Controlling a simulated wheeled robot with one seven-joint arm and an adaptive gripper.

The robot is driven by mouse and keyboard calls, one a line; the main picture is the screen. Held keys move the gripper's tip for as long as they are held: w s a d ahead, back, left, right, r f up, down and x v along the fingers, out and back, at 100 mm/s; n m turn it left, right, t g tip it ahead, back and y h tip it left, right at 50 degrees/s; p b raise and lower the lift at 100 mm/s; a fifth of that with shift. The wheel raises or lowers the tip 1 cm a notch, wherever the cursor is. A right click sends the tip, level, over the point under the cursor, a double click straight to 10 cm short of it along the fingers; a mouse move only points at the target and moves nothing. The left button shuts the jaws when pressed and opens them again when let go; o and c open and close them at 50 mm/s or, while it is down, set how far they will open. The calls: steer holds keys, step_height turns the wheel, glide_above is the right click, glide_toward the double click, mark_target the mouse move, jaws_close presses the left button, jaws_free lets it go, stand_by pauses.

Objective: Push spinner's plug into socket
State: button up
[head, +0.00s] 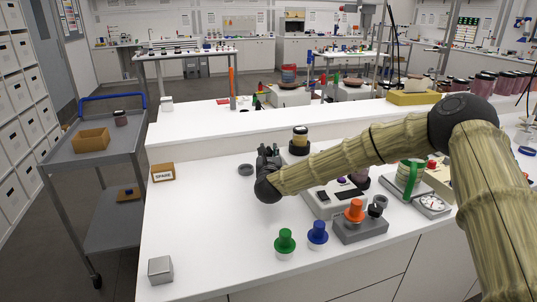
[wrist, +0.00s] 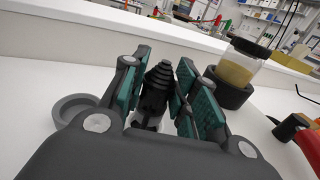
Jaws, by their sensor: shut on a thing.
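My gripper (head: 268,154) is low over the white bench at the back, left of a jar. In the wrist view its teal-padded fingers (wrist: 158,90) are shut on a black, ribbed, tapered piece, which looks like the plug (wrist: 158,78). A pale part shows below it between the fingers. The jar of yellow pigment (wrist: 238,68) stands in a dark round holder (wrist: 228,92), probably the spinner, right of the fingers and apart from them. I cannot make out the socket for certain; the plug's lower end is hidden by my gripper.
A grey ring (head: 246,170) lies left of my gripper. A SPARE box (head: 163,172) and a metal cube (head: 160,269) stand at the left. Green (head: 285,240), blue (head: 318,232) and orange (head: 355,210) knobbed pieces stand in front. The front left bench is mostly clear.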

steer(key=shift+f+b, duration=1.2)
steer(key=shift+f, duration=0.15)
steer(key=o, duration=1.1)
steer(key=shift+c, duration=0.2)
steer(key=shift+s, duration=3.75)
steer(key=shift+r, duration=0.1)
